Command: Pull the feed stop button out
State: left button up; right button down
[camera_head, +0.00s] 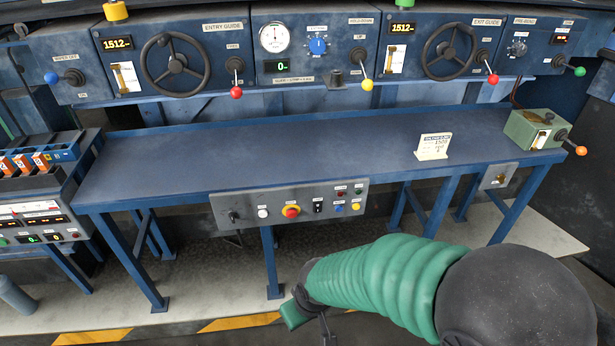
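A red mushroom button on a yellow ring (291,211), likely the feed stop button, sits on the grey control panel (250,208) at the front of the blue bench. I cannot read its label or tell whether it is pushed in. My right arm comes in from the lower right in a green ribbed sleeve. My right gripper (308,318) is below the panel in the picture, apart from the button. It is small and partly cut off by the bottom edge, so I cannot tell its opening. My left gripper is not in view.
The blue bench (250,160) has a mostly clear top, with a white sign card (433,147) and a green box with an orange-knobbed lever (535,130). The panel also carries a dark switch (232,216), a white button (263,213) and several small coloured buttons.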

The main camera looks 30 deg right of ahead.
aim_at(291, 213)
jog(key=z, duration=0.95)
